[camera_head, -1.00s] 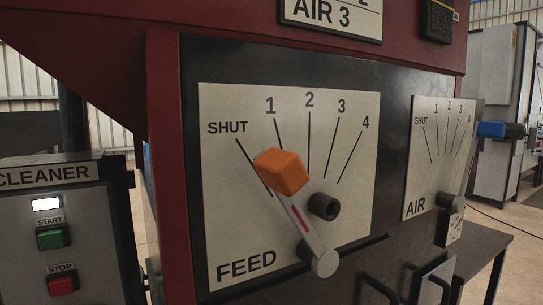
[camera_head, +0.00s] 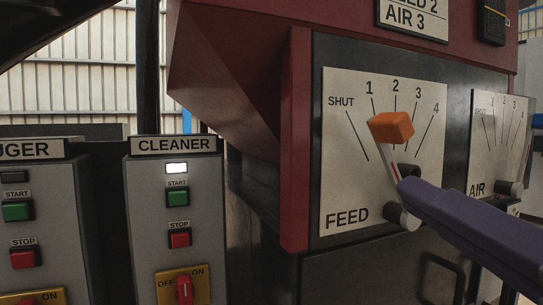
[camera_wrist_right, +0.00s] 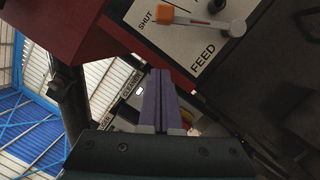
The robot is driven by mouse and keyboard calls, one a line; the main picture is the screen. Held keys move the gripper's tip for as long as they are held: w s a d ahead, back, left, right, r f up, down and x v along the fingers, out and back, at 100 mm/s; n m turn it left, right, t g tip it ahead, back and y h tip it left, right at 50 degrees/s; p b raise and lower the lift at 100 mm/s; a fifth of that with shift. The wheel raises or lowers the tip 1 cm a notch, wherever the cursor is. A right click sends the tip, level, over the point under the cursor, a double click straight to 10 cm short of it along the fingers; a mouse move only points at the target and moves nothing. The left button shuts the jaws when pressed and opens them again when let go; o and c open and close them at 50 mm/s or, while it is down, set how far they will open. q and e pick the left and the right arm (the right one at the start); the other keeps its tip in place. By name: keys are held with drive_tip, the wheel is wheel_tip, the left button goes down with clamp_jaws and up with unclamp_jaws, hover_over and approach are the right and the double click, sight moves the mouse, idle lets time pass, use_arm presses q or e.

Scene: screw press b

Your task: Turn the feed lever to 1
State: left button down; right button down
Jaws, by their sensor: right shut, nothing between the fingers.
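The feed lever (camera_head: 394,165) has an orange knob (camera_head: 391,127) and a grey pivot end in front of the FEED plate (camera_head: 345,190). It slants up and left. The knob overlaps the view between marks 1 and 2, but it stands off the plate, so I cannot tell its exact mark. My right gripper (camera_head: 406,188) has purple fingers, shut and empty, hiding part of the lever's lower arm. In the right wrist view, the fingertips (camera_wrist_right: 160,74) are apart from the orange knob (camera_wrist_right: 164,14). My left gripper is not in view.
The AIR plate (camera_head: 484,150) with its own lever is at the right. A red post (camera_head: 297,140) borders the FEED panel at left. The CLEANER box (camera_head: 205,225) and another button box stand further left. A dark handle (camera_head: 440,280) is below the panel.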

sight(411, 121)
drive_tip(key=w+d+r+p, duration=0.2)
drive_tip(key=w+r+p, duration=0.1)
drive_tip(key=w, duration=0.7)
drive_tip(key=shift+r, duration=0.1)
drive_tip(key=d+r+m+p, duration=0.1)
drive_tip(key=p, duration=0.1)
drive_tip(key=d+r+m+p, duration=0.1)
drive_tip(key=p, duration=0.1)
drive_tip(key=shift+w+d+r+g+p, duration=0.1)
drive_tip(key=shift+w+r+g+p, duration=0.2)
drive_tip(key=shift+w+r+p, duration=0.1)
drive_tip(key=shift+d+m+h+p, duration=0.3)
drive_tip(key=shift+m+p, duration=0.05)
drive_tip(key=shift+m, duration=0.15)
drive_tip(key=shift+w+d, duration=0.15)
drive_tip(key=shift+d, duration=0.1)
drive_tip(key=shift+f, duration=0.15)
